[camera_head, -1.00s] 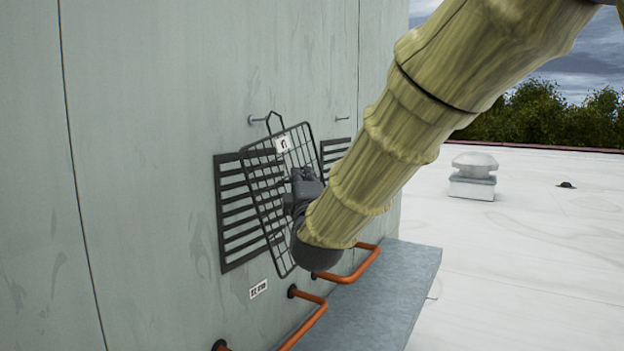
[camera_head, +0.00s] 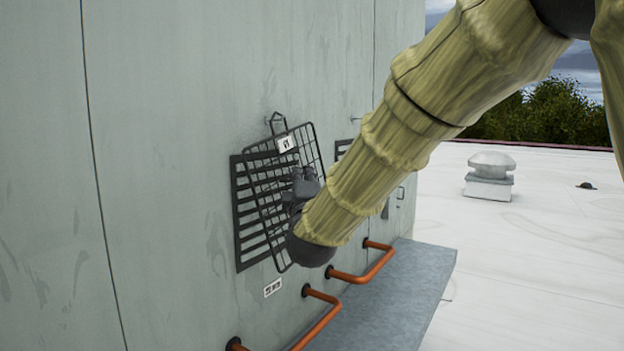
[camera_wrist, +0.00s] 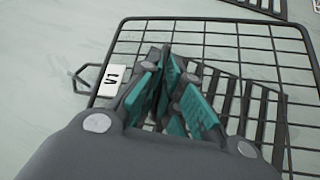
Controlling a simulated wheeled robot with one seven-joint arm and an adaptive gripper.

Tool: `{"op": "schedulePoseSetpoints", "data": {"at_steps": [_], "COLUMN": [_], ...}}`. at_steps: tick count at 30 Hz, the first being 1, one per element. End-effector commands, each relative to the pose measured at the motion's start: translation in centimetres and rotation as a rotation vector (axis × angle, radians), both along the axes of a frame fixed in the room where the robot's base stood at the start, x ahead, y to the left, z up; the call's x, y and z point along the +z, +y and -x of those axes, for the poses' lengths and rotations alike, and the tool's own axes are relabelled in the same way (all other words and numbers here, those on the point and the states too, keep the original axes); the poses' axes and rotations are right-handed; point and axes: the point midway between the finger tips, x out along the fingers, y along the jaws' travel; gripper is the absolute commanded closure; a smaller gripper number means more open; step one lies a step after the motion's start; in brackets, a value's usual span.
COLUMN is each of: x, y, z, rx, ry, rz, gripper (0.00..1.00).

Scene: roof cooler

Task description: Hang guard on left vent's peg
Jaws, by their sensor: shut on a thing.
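The guard (camera_head: 268,188) is a dark wire grid with a white label (camera_head: 287,144) and a bent wire loop (camera_head: 277,122) at its top. It hangs tilted in front of the left vent (camera_head: 240,215), a dark louvred panel on the grey wall. My gripper (camera_head: 305,184) is shut on the guard's bars. In the wrist view, the teal finger pads (camera_wrist: 168,95) close on the grid, and the loop (camera_wrist: 88,78) sticks out left. The left vent's peg (camera_head: 268,122) barely shows beside the loop. I cannot tell whether the loop is around it.
A second vent (camera_head: 342,148) with its own peg (camera_head: 354,119) is farther along the wall, partly behind my arm. Orange pipes (camera_head: 325,318) stick out below, above a grey ledge (camera_head: 395,300). A small plate (camera_head: 272,287) is under the left vent. Open white roof lies right.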

Motion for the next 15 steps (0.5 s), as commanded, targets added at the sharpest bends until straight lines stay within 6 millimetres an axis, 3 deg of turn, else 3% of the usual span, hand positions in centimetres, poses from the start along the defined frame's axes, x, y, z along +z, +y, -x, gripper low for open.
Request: {"op": "schedulePoseSetpoints", "data": {"at_steps": [15], "x": [-0.6], "y": [1.6], "z": [-1.1], "rx": [0.0], "ry": [-0.002], "rz": [0.002], "gripper": [1.0]}}
